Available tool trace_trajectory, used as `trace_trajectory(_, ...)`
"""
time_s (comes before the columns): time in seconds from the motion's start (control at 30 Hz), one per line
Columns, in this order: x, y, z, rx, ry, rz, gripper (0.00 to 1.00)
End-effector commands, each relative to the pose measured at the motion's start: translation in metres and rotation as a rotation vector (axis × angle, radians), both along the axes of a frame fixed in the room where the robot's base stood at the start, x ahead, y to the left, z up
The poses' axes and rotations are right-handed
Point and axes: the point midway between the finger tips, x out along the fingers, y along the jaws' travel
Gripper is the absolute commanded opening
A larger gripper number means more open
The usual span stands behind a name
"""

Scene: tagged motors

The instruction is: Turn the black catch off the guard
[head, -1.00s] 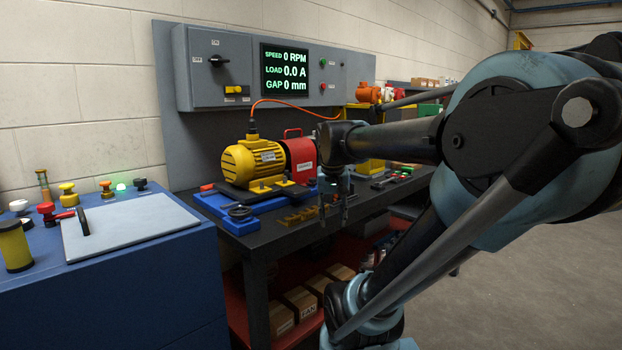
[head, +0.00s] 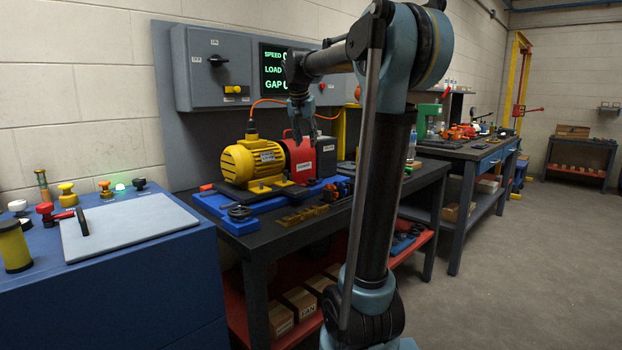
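The red guard (head: 304,160) stands on the bench beside the yellow motor (head: 252,162). It has a pale label on its front. I cannot make out the black catch on it for certain; it is small or hidden by my gripper. My gripper (head: 297,138) points down at the top of the guard, in front of its upper part. I cannot tell whether it touches the guard or whether its fingers are apart. Nothing is seen held in it.
A grey control box (head: 215,70) and a display (head: 272,75) hang behind the motor. An orange cable (head: 285,101) arches above the motor. Yellow blocks (head: 302,216) and a blue base (head: 240,204) lie at the bench front. A blue cabinet (head: 110,270) stands left.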

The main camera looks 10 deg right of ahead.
Motion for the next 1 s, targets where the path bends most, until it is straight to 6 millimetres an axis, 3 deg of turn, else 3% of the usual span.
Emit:
trace_trajectory(0.8,0.045,-0.024,-0.123,0.000,0.001,0.000,0.36)
trace_trajectory(1.0,0.053,-0.028,-0.146,0.000,0.000,0.000,0.36)
